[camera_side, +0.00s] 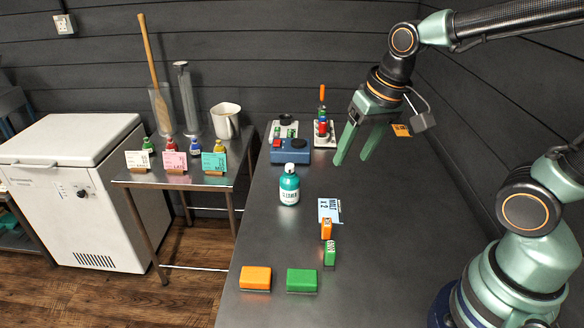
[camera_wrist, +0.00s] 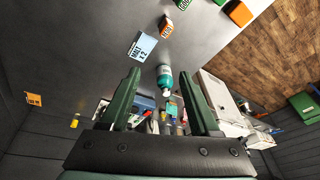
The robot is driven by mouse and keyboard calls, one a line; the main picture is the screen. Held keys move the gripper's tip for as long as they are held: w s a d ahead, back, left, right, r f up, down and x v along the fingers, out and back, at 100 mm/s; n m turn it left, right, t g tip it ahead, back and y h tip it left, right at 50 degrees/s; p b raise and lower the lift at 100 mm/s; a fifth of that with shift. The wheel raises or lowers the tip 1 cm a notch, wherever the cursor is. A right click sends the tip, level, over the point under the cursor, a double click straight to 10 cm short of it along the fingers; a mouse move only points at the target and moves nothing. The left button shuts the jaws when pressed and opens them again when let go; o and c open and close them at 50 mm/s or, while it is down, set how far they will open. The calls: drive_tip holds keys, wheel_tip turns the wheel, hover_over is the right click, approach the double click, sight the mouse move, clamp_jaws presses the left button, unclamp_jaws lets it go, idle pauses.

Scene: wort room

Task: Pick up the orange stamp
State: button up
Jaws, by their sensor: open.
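The orange stamp (camera_side: 326,229) is a small upright block with a pale printed side. It stands on the dark table just in front of the blue-and-white card (camera_side: 329,210), right behind a similar green stamp (camera_side: 330,254). In the wrist view the orange stamp (camera_wrist: 167,27) shows near the top, beyond the card (camera_wrist: 142,46). My gripper (camera_side: 352,160) is open and empty, with its green fingers pointing down, well above the table. It is behind the stamp and a little to its right in the side view. The open fingers also show in the wrist view (camera_wrist: 161,74).
A teal bottle (camera_side: 289,185) stands left of the card. An orange block (camera_side: 255,279) and a green block (camera_side: 302,281) lie at the front. A blue device (camera_side: 290,151) and stands with small items are at the back. The table's right side is clear.

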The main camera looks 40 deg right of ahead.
sight(327, 222)
drive_tip(key=w+f+m+g, duration=0.1)
drive_tip(key=f+m, duration=0.1)
drive_tip(key=f, duration=0.1)
drive_tip(key=a+f+m+g, duration=0.1)
drive_tip(key=f, duration=0.2)
drive_tip(key=w+f+m+g, duration=0.1)
drive_tip(key=f+m, duration=0.1)
drive_tip(key=f, duration=0.1)
drive_tip(key=shift+w+a+f+m, duration=0.1)
drive_tip(key=shift+w+a+m, duration=0.2)
drive_tip(key=shift+a, duration=0.05)
wheel_tip(327, 222, down, 6)
drive_tip(key=shift+f, duration=0.25)
drive_tip(key=shift+w+a+f, duration=0.15)
drive_tip(key=shift+f, duration=1.2)
drive_tip(key=shift+w+a+f, duration=0.15)
drive_tip(key=shift+f, duration=1.15)
clamp_jaws()
